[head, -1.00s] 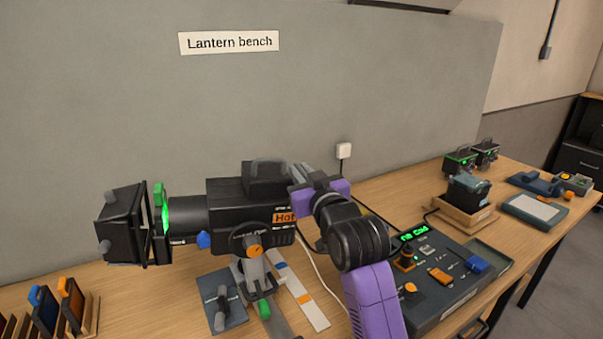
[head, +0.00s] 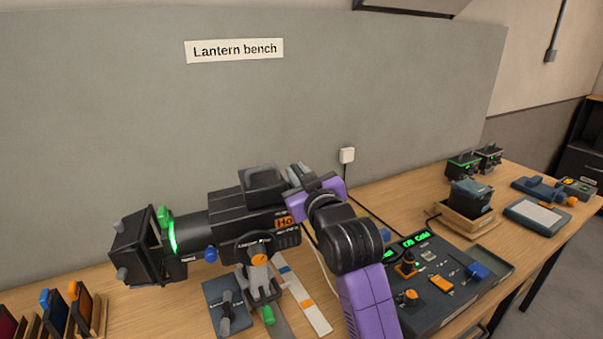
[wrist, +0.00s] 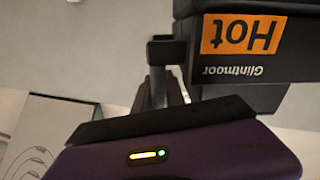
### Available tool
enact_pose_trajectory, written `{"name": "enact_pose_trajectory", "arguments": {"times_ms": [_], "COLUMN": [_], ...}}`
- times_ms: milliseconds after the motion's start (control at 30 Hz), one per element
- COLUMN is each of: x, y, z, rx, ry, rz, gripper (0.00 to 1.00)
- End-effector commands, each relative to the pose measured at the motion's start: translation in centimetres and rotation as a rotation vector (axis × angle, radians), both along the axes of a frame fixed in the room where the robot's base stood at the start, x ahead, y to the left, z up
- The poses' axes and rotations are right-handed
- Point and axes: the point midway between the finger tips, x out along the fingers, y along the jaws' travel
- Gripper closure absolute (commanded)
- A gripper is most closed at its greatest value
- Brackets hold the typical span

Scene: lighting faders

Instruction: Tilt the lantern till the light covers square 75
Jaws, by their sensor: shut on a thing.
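The black lantern (head: 215,228) sits on its stand on the bench, tilted with its front end on the left lower than its rear. A green-lit ring (head: 170,235) shows near its front. My gripper (head: 301,180) is at the lantern's rear end, shut on the rear handle. In the wrist view, the dark handle (wrist: 166,50) runs into my gripper (wrist: 168,98) beside the lantern's orange "Hot" label (wrist: 240,35). The fingertips are partly hidden. The lantern's light patch and square 75 are in neither view.
A control desk (head: 440,285) with green displays stands right of my arm. A wooden rack with coloured slides (head: 85,310) is at the lower left. A grey panel (head: 370,80) rises behind the bench. Small devices stand at the right.

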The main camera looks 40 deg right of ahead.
Motion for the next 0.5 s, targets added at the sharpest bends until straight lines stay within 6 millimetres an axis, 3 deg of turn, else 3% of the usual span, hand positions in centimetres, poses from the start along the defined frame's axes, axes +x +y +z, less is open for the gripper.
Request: {"name": "enact_pose_trajectory", "arguments": {"times_ms": [167,200,300,500], "x": [-0.16,-0.16,-0.15,-0.09], "y": [-0.27,-0.28,-0.24,-0.14], "z": [0.26,0.27,0.23,0.13], "rx": [-0.003,-0.003,-0.003,-0.001], "ry": [-0.007,-0.007,-0.007,-0.005], "rz": [-0.006,-0.006,-0.005,-0.003], "gripper": [1.00,0.83,0.66,0.66]}}
